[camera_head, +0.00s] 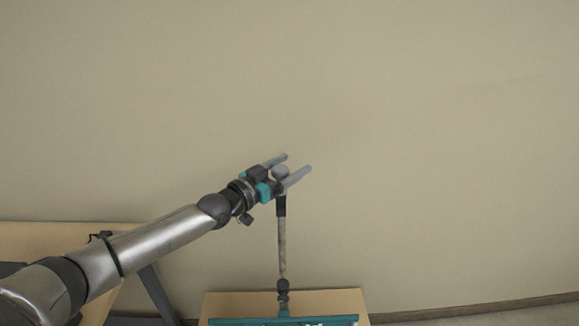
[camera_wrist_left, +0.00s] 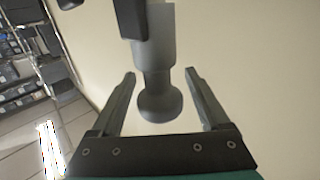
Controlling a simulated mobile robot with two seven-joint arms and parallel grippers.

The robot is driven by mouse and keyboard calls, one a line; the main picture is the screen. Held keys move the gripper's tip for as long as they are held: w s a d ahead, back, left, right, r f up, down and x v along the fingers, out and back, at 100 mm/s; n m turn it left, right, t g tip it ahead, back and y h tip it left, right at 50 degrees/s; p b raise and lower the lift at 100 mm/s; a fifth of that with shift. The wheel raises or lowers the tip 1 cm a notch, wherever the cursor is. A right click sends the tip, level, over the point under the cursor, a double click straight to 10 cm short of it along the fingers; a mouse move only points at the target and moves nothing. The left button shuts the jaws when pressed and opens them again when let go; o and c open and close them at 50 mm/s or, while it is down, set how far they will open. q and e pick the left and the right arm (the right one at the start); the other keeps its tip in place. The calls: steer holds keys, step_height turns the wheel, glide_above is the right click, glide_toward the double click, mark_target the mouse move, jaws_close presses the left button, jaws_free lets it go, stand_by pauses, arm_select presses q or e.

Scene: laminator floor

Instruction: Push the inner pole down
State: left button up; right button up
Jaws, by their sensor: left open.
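A thin pole (camera_head: 282,245) stands upright at the lower middle of the head view, with a black collar near its top. Its grey inner pole ends in a rounded knob (camera_head: 280,172). My left gripper (camera_head: 296,163) is open at the top of the pole, one finger on each side of the knob. In the left wrist view, the grey inner pole (camera_wrist_left: 155,55) runs between the two spread fingers, and gaps show on both sides. My right gripper is not in view.
The pole rises from a teal-framed item (camera_head: 230,321) in front of a light brown board (camera_head: 330,300). A plain beige wall (camera_head: 430,130) fills the background. The left wrist view shows shelving with dark items (camera_wrist_left: 18,88) and a tiled floor at left.

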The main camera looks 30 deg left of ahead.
arm_select(q)
jaws_close()
stand_by(0.5)
stand_by(0.3)
